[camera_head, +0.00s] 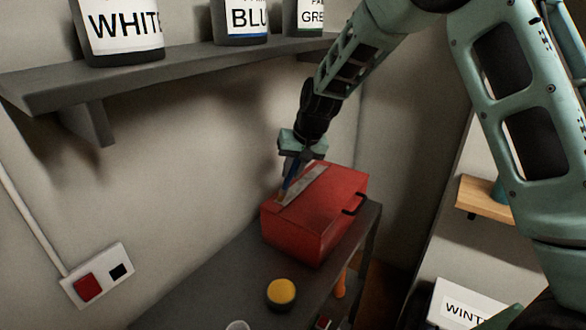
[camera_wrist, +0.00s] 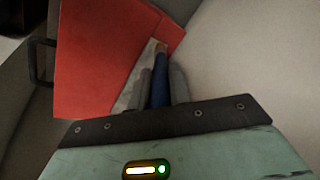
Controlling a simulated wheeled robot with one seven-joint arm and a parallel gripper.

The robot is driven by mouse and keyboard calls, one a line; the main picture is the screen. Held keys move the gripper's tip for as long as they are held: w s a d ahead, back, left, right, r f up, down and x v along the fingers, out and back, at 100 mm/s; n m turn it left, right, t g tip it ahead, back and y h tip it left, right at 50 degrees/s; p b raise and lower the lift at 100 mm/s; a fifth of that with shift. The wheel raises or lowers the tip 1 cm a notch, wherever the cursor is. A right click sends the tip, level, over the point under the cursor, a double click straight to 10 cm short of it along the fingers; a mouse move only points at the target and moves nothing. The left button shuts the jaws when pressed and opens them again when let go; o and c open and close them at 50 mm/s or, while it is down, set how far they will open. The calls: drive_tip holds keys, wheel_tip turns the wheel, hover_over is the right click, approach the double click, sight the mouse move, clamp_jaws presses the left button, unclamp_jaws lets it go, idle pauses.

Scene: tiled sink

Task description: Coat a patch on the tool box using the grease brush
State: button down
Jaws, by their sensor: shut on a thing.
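The red tool box (camera_head: 305,232) stands on a dark bench against the wall, with a black handle on its right side. A greyish strip shows along its lid. My gripper (camera_head: 299,162) is over the lid's far left part, shut on the grease brush (camera_head: 288,182). The brush has a blue handle and a tan tip pointing down toward the lid. In the wrist view the blue handle of the brush (camera_wrist: 160,78) lies between both fingers, its tip over the red tool box (camera_wrist: 95,60). I cannot tell whether the tip touches the lid.
A round pot with yellow content (camera_head: 281,292) stands on the bench (camera_head: 225,290) in front of the tool box. A shelf (camera_head: 180,65) with paint containers hangs above left. A wall socket plate (camera_head: 98,276) is at left. A wooden shelf (camera_head: 484,199) is at right.

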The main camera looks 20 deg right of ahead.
drive_tip(key=shift+f, duration=0.4)
drive_tip(key=shift+w+d, duration=0.1)
